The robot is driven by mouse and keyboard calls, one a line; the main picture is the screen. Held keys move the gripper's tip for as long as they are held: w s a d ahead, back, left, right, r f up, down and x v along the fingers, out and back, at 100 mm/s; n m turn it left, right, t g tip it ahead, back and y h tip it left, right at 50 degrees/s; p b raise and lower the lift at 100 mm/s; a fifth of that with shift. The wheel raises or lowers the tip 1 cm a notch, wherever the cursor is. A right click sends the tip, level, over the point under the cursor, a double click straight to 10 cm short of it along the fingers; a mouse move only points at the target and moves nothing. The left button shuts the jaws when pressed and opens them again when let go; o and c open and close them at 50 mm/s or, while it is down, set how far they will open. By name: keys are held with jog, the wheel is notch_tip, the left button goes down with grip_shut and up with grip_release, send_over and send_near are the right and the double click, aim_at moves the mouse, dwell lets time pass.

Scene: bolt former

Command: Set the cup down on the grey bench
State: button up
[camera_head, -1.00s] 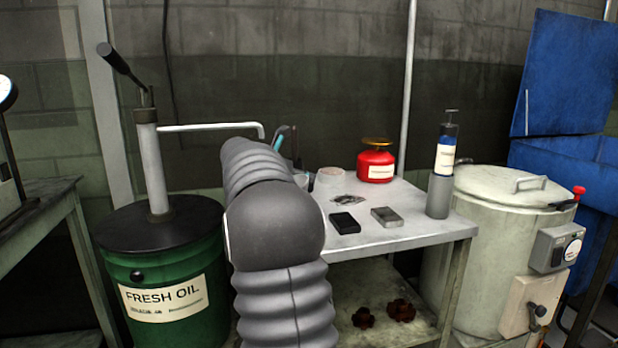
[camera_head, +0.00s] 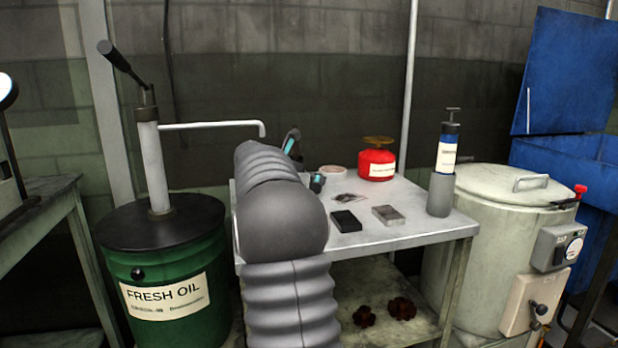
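The grey bench (camera_head: 400,234) stands in the middle, with a flat top and a lower shelf. My arm rises in front of its left part and covers much of my gripper (camera_head: 303,163). Only dark gripper parts with teal marks show past the arm, over the bench's back left area. The fingertips are hidden, so I cannot tell how far they are open or what is between them. A pale, low round container (camera_head: 334,171) with a pinkish top is on the bench just right of the gripper, partly covered. I cannot tell whether it is the cup; no other cup shows clearly.
A red can (camera_head: 376,164), a black block (camera_head: 345,221), a grey block (camera_head: 388,215), a flat packet (camera_head: 350,199) and a blue-and-white pump bottle in a grey holder (camera_head: 441,190) occupy the bench. A green oil drum (camera_head: 165,290) stands left, a pale vat (camera_head: 490,240) right.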

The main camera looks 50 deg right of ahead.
jog(key=shift+r, duration=0.15)
jog(key=shift+a+r, duration=0.2)
jog(key=shift+a, duration=0.1)
jog(key=v, duration=1.1)
jog(key=shift+a, duration=0.2)
jog(key=shift+s, duration=0.1)
